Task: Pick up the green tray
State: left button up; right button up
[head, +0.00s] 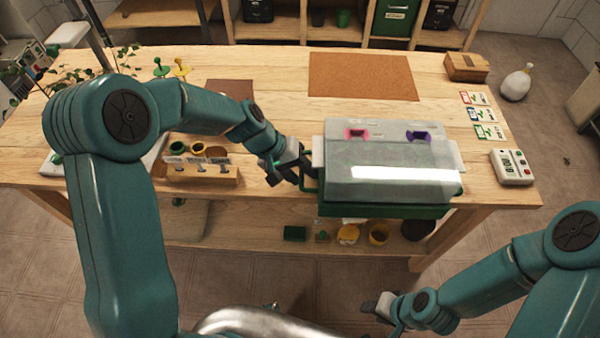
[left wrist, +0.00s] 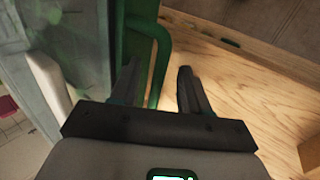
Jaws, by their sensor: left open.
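The green tray (head: 385,211) sits at the front edge of the wooden table, under a clear lid (head: 390,160) with a pink and a purple vent. Its left side has a green handle. My left gripper (head: 305,182) is at that handle, its jaws open. In the left wrist view the handle (left wrist: 160,62) passes between the two fingers of my left gripper (left wrist: 156,75), apparently without being clamped. My right gripper (head: 382,306) is low in front of the table, away from the tray; its jaws are too small and dark to read.
A wooden holder with small pots (head: 200,170) stands left of the tray, behind my left arm. A white timer (head: 512,167) and seed cards (head: 482,115) lie to the right. A brown mat (head: 362,77) and a wooden box (head: 466,67) lie behind.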

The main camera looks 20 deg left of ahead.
pick_arm(q)
jog(key=v, duration=1.6)
jog(key=shift+r, duration=0.15)
